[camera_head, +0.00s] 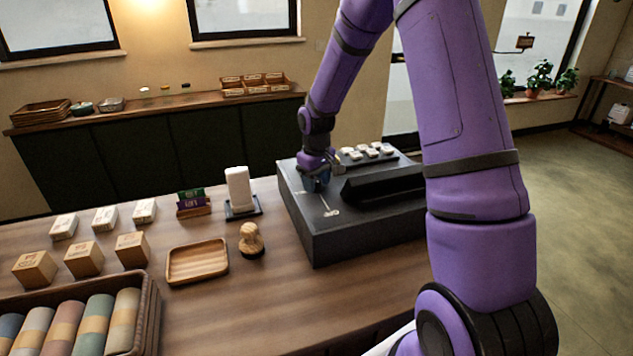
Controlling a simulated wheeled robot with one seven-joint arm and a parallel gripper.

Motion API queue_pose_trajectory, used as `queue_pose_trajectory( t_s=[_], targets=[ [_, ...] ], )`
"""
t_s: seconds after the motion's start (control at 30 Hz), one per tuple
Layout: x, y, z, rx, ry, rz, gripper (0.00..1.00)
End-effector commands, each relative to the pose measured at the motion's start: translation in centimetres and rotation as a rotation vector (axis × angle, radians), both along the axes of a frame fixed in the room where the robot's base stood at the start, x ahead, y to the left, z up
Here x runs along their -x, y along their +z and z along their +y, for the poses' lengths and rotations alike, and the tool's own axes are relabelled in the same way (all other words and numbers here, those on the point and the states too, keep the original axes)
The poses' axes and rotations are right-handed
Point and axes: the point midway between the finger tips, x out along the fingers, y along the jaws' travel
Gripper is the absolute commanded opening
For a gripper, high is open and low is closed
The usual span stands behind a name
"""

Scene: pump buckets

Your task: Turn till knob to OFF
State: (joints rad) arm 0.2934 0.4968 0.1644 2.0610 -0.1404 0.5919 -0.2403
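The till (330,235) is a low dark box standing on the wooden counter, right of the middle. Several pale keys (368,151) show on its top at the back, and a raised black bar (385,182) lies in front of them. My gripper (318,186) reaches down over the left part of the till's top, close to or touching it. The knob is not visible; my gripper may hide it. A thin white line and a small pale marking (331,212) show on the top just in front of my gripper. The fingers are too small and dark to tell open from shut.
Left of the till are a white block on a dark stand (240,190), a wooden stamp-like piece (250,240) and a wooden tray (197,262). Small boxes stand farther left, and a basket of rolls (148,325) at front left. The counter before the till is clear.

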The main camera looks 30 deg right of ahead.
Motion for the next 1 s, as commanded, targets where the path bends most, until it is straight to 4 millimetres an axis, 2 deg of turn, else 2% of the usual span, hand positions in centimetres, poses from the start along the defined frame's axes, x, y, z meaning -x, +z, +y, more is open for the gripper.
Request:
queue_pose_trajectory(
  t_s=[0.03,0.07,0.33,0.47,0.8,1.0],
  targets=[
    [0.0,0.0,0.0,0.0,0.0,0.0,0.59],
    [0.0,0.0,0.0,0.0,0.0,0.0,0.64],
    [0.0,0.0,0.0,0.0,-0.001,0.001,0.64],
    [0.0,0.9,0.0,0.001,-0.001,0.0,0.64],
    [0.0,6.9,0.0,0.002,-0.001,-0.002,0.64],
    [0.0,9.6,0.0,0.0,0.0,0.0,0.64]
  ],
)
